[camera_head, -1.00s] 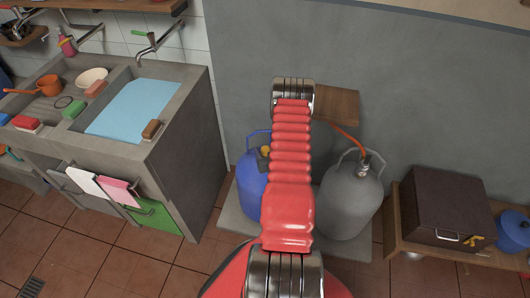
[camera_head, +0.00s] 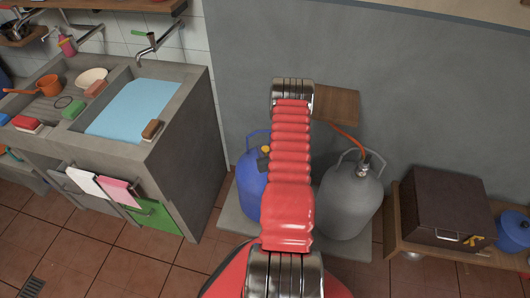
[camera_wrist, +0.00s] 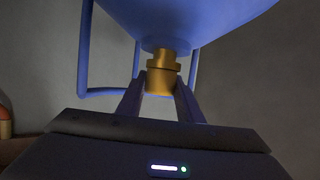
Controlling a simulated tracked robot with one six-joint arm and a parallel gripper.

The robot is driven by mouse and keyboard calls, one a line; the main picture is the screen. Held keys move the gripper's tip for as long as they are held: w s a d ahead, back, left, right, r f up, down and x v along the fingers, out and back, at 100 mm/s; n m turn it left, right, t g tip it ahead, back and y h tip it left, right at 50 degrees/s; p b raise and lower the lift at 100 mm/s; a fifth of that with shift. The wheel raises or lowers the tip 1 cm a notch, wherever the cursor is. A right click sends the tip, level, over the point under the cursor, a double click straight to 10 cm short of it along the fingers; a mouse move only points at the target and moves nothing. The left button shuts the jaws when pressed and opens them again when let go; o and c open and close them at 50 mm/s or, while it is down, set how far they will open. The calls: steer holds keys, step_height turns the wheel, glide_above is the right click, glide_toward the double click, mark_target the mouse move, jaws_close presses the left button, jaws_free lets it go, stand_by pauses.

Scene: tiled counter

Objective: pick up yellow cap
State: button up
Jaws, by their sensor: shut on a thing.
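The yellow cap (camera_wrist: 162,76) is a brassy, stepped cylinder in the middle of the wrist view, at the blue gas bottle (camera_wrist: 180,18). My gripper (camera_wrist: 160,88) has one dark finger on each side of the cap and is shut on it. The cap still meets the bottle; I cannot tell whether it is loose. In the head view the blue gas bottle (camera_head: 250,185) stands left of my red arm, which hides its right part. My gripper is mostly hidden there.
A grey gas bottle (camera_head: 347,200) with an orange hose stands close on the right. A wooden block (camera_head: 337,105) is on the wall behind my arm. A stone sink (camera_head: 185,130) is at left, a dark box (camera_head: 445,207) at right. Floor tiles at front left are clear.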

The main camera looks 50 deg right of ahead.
mark_target(265, 148)
steer(key=c, duration=0.4)
steer(key=shift+r, duration=5)
steer(key=shift+w, duration=0.1)
